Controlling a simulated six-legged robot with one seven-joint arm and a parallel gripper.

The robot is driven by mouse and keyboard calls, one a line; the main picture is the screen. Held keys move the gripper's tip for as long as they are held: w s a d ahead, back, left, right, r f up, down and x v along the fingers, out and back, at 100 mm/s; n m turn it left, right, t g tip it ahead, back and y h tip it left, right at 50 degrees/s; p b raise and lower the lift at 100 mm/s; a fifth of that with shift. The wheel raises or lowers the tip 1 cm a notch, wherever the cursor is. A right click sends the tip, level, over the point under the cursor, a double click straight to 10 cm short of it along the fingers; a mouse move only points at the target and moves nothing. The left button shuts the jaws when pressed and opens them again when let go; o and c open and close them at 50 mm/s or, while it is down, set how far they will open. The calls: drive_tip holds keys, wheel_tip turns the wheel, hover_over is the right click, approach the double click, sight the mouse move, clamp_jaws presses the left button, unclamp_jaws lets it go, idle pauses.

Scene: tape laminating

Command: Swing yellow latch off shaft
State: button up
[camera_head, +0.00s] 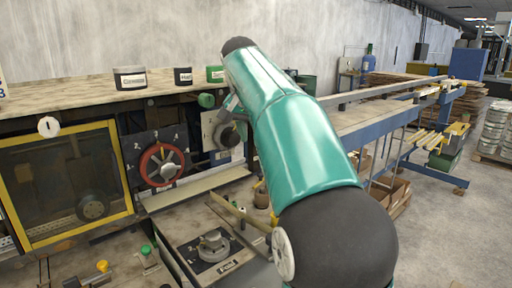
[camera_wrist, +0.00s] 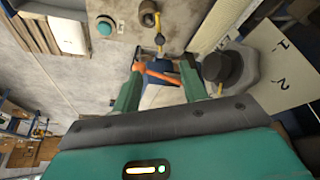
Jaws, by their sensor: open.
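My gripper (camera_wrist: 162,80) shows in the wrist view as two green fingers, open and apart. An orange bar (camera_wrist: 160,76) and a dark blue part appear between or just beyond the fingers; I cannot tell whether they touch. A small yellow piece (camera_wrist: 159,39) lies ahead, close to a brass-coloured round fitting (camera_wrist: 148,14). I cannot tell which of these is the latch, and the shaft is not clearly recognisable.
A dark knob (camera_wrist: 222,68) on a pale numbered plate sits close to the right finger. A teal button (camera_wrist: 105,27) is at upper left. In the head view, a red handwheel (camera_head: 162,164) and a yellow-framed window (camera_head: 68,185) are left.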

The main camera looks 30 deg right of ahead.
drive_tip(key=shift+s+r, duration=0.1)
drive_tip(key=shift+r, duration=0.15)
drive_tip(key=shift+c, duration=0.2)
